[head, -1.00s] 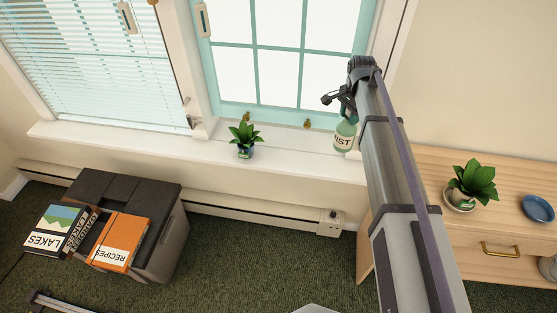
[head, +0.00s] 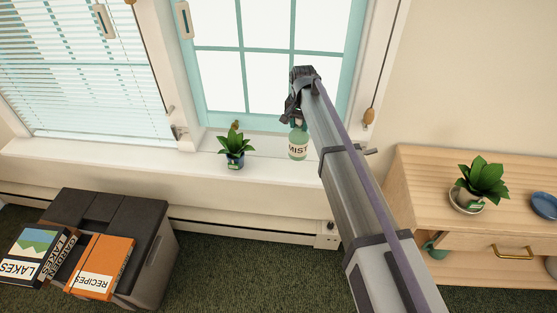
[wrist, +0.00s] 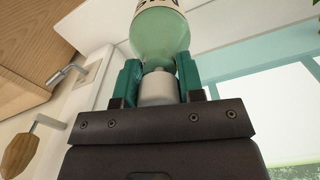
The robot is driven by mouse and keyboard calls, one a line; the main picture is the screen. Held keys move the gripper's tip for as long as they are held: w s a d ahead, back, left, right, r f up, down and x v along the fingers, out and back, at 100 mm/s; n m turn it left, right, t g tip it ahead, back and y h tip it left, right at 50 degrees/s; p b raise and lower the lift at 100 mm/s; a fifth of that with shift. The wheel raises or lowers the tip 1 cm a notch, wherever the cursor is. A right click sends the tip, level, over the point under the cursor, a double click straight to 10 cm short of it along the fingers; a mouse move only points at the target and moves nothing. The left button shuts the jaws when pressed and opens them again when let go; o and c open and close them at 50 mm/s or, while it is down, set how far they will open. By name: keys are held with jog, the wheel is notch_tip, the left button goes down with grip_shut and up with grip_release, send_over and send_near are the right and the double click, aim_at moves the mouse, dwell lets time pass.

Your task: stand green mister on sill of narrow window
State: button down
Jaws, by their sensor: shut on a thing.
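The green mister (head: 298,147), a pale green bottle with a "MIST" label, hangs upright from my gripper (head: 298,122) in front of the teal-framed window (head: 270,62). In the wrist view, the teal fingers of my gripper (wrist: 158,82) are shut on the mister's white neck, with its green body (wrist: 160,38) beyond. In the head view, the mister's base overlaps the white sill (head: 268,167) under this window. I cannot tell whether it touches the sill. My arm hides part of the sill to its right.
A potted plant (head: 236,146) stands on the sill left of the mister. A blinds-covered window (head: 75,85) is further left. A wooden cabinet (head: 420,190) with another plant (head: 483,180) and a blue dish (head: 544,205) is at right. Books lie on a dark box (head: 95,207).

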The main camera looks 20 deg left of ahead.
aim_at(299, 143)
notch_tip(299, 143, down, 9)
jog(key=b, duration=0.7)
jog(key=shift+f+b, duration=0.15)
jog(key=shift+b, duration=0.25)
jog(key=shift+r, duration=0.25)
jog(key=shift+f, duration=0.15)
jog(key=c, duration=0.7)
grip_release()
jog(key=shift+c, duration=0.2)
notch_tip(299, 143, up, 13)
jog(key=p, duration=1.2)
jog(key=shift+f+p, duration=0.2)
jog(key=shift+p, duration=0.15)
jog(key=shift+f, duration=0.15)
jog(key=shift+d, duration=0.1)
